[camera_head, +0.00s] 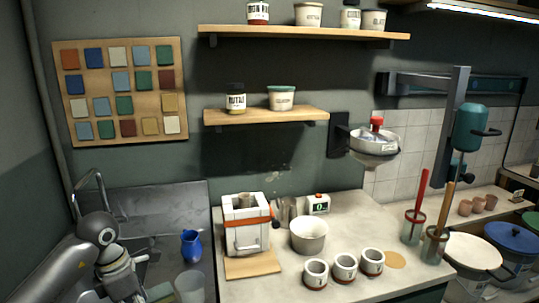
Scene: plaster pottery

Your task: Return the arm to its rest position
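My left arm comes in at the lower left, over the metal sink area, bent with its wrist pointing down. Its gripper (124,287) is at the bottom edge of the view, and its fingertips cannot be made out, so I cannot tell whether it is open or shut. A blue jug (190,246) stands to the right of it, apart from the arm. My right arm and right gripper are not in view.
The counter (350,222) holds a white-and-orange mould press (246,225), a white bowl (309,235), a small timer (318,204) and three cups (345,267). A translucent beaker (190,287) is near the sink. Lidded buckets (473,251) stand at right.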

